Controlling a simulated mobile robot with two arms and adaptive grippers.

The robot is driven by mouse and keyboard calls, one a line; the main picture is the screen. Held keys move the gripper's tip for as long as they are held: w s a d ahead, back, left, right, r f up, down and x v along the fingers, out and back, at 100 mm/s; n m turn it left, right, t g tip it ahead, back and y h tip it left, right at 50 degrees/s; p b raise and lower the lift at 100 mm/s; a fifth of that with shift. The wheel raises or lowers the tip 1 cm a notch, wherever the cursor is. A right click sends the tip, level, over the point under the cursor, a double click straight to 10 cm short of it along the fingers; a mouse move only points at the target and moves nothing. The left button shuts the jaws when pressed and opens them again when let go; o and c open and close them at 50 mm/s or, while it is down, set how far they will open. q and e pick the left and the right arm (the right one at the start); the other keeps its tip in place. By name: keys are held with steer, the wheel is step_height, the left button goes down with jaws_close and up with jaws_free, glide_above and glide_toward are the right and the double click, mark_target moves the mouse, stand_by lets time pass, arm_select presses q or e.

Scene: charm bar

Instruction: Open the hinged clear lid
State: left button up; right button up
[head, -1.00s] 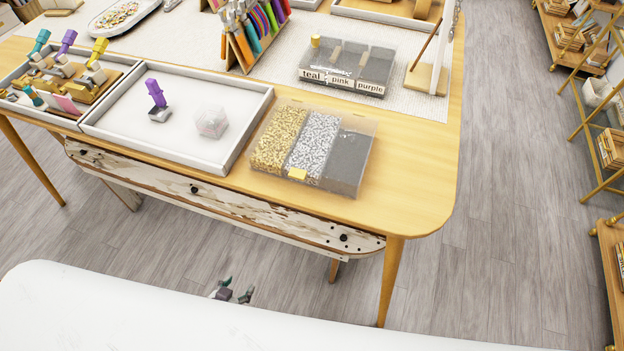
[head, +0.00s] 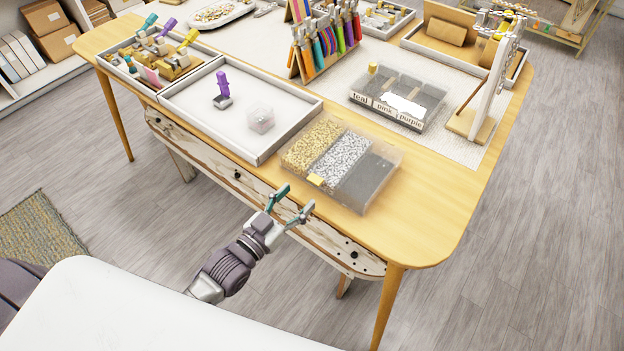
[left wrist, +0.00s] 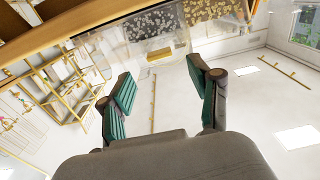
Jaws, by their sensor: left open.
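The clear lid (head: 352,139) lies shut over a box with gold beads (head: 313,142), silver beads (head: 341,156) and a grey third compartment (head: 366,180). The box sits near the front edge of the wooden table. A gold tab (head: 316,180) is on its front side; it also shows in the left wrist view (left wrist: 160,55). My left gripper (head: 296,200) is open and empty, in front of the table edge, just short of the box and apart from the tab. In the left wrist view the tab appears between the open fingers (left wrist: 161,78). My right gripper is not in view.
A white tray (head: 190,118) with a purple-handled stamp (head: 222,88) and a small clear cube (head: 261,118) stands left of the box. A labelled grey organizer (head: 400,95) is behind it, with a stand (head: 472,124) to its right. The table's right front corner is clear.

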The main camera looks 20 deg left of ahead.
mark_target(312, 182)
arm_select(q)
steer(key=x, duration=0.6)
steer(key=shift+w+p, duration=0.15)
steer(key=shift+p, duration=0.15)
jaws_close()
